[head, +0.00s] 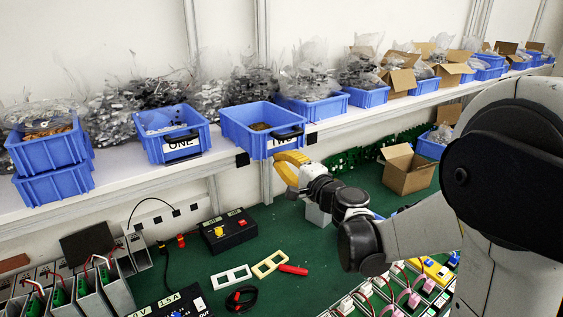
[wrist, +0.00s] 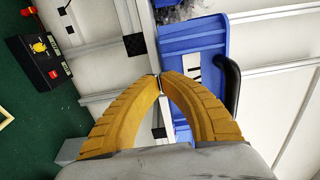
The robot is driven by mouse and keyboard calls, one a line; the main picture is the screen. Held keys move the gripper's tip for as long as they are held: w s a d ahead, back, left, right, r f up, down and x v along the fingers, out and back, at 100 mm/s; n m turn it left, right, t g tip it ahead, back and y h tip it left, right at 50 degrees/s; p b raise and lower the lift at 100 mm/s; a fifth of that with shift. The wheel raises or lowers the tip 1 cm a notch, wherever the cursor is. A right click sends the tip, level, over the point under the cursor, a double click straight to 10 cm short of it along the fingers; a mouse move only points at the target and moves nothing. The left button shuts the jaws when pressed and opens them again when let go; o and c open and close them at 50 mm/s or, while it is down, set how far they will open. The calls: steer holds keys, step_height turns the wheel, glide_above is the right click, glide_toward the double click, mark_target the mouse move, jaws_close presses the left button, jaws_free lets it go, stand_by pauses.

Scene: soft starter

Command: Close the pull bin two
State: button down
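Pull bin two is a blue open bin (head: 235,131) with a black handle (head: 287,134) on its front, pulled out past the front edge of the shelf. My gripper (head: 292,160) is just below and in front of the bin's front face. In the wrist view the bin (wrist: 192,42) shows beyond the fingers, with its handle (wrist: 232,88) at the right. The curved fingertips of my gripper (wrist: 159,77) meet with nothing seen between them. I cannot tell whether they touch the bin.
Blue bin ONE (head: 165,135) stands to the left and another full blue bin (head: 313,106) to the right on the white shelf (head: 120,172). Below lie the green bench (head: 310,245), a black power box (head: 228,230) and an open cardboard box (head: 407,172).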

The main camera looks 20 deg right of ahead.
steer(key=shift+w, duration=0.1)
steer(key=b+x, duration=0.1)
steer(key=x, duration=0.8)
steer(key=shift+w+a+b, duration=0.1)
steer(key=shift+w+b, duration=0.1)
steer(key=shift+b, duration=0.1)
